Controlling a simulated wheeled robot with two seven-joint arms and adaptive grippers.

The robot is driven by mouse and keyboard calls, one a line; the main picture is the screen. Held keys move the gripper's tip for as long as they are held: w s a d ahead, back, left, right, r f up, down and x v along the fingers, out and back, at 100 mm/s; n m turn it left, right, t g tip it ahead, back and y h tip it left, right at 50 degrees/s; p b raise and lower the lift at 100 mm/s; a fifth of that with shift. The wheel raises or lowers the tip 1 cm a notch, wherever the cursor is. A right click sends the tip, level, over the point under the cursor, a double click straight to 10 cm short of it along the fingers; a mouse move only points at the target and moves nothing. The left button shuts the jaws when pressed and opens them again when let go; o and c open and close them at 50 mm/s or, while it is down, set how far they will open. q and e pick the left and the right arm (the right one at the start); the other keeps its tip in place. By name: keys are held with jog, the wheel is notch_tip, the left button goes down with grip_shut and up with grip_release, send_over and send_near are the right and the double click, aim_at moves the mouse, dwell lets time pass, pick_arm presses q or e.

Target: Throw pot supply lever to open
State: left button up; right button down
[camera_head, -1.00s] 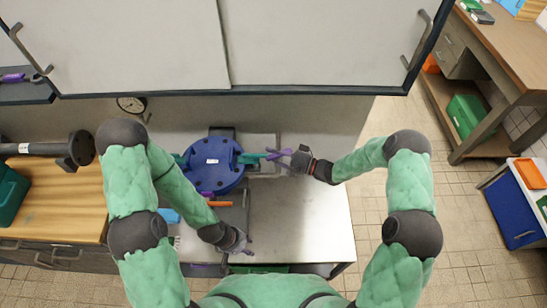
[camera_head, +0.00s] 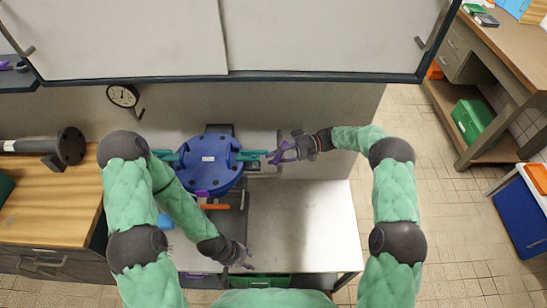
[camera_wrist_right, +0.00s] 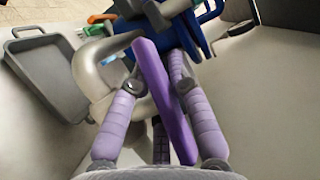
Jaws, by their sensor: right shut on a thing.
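The blue round pot (camera_head: 208,163) stands on the metal bench with teal fittings on both sides. The purple lever (camera_wrist_right: 165,95) shows in the right wrist view as a long bar running between my fingers, beside a grey bent pipe. My right gripper (camera_head: 279,154) is at the right side of the pot, shut on the lever; its fingers (camera_wrist_right: 150,98) lie on both sides of the bar. In the head view the fingers partly hide the lever. My left gripper (camera_head: 248,260) hangs low over the front of the bench, away from the lever; its jaw opening is too small to judge.
A grey tray (camera_wrist_right: 45,68) lies beyond the pipe in the right wrist view. An orange-handled thing (camera_head: 214,207) lies in front of the pot. A gauge (camera_head: 122,96) is on the back wall under the overhanging cabinet (camera_head: 320,40). The bench's right half (camera_head: 310,220) is clear.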

pick_arm(q)
jog(key=shift+f, duration=0.25)
pick_arm(e)
jog(key=shift+s+f+n+g, duration=0.3)
jog(key=shift+s+f+g, duration=0.1)
jog(key=shift+g, duration=0.2)
jog(key=c, duration=1.4)
grip_release()
jog(key=shift+r, duration=0.1)
jog(key=shift+o, duration=1.3)
jog(key=shift+s+d+r, duration=0.1)
jog(key=shift+s+d, duration=0.1)
pick_arm(q)
jog(key=shift+s, duration=0.15)
pick_arm(e)
jog(key=shift+w+r, duration=0.2)
jog(key=shift+w, duration=0.1)
